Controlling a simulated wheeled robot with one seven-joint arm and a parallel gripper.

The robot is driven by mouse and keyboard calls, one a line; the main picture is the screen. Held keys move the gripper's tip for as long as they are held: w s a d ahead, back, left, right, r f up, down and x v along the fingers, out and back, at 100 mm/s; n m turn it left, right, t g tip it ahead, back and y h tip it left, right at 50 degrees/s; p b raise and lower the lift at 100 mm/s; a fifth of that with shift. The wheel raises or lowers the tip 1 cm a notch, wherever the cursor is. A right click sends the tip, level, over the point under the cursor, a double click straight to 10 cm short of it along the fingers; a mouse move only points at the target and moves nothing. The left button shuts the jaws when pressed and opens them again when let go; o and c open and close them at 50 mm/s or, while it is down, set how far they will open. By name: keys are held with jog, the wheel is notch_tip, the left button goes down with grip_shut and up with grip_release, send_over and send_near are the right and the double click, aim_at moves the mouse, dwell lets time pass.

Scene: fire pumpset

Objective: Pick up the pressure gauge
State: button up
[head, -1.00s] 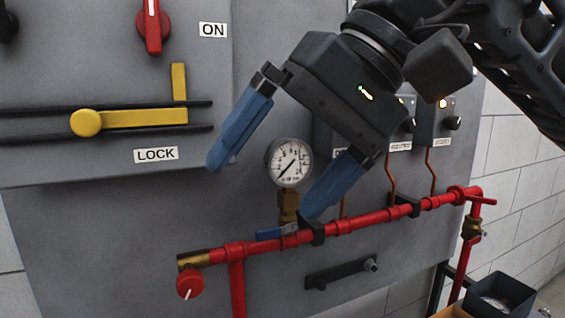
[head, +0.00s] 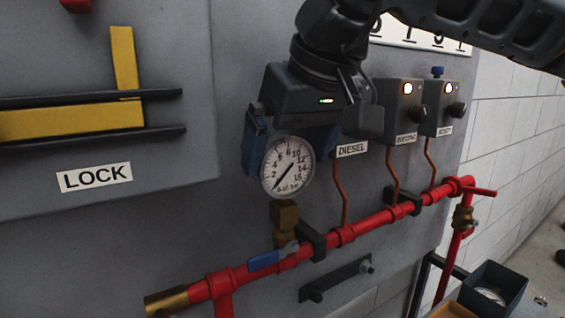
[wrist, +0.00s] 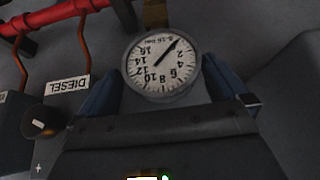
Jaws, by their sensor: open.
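The pressure gauge (head: 287,167) has a round white dial and a grey rim. It stands upright on a brass fitting (head: 284,215) above the red pipe. In the wrist view the gauge (wrist: 161,65) appears upside down, between the two blue fingers. My gripper (head: 287,143) is open at the gauge, with one finger at its left and the other partly hidden behind its upper right. In the wrist view my gripper (wrist: 161,88) has a finger on each side of the dial. I cannot tell whether either finger touches the rim.
The red pipe (head: 365,228) with a blue-handled valve (head: 264,261) runs below the gauge. Copper tubes (head: 391,172) and switch boxes (head: 398,105) are to the right. The LOCK panel (head: 150,185) is at the left. A dark bin (head: 512,290) holds a round dial at lower right.

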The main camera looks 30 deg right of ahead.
aim_at(280, 167)
jog(key=shift+p+x, duration=0.35)
jog(key=shift+x, duration=1.45)
jog(key=shift+a, duration=0.15)
jog(key=shift+c, duration=0.5)
jog(key=c, duration=0.9)
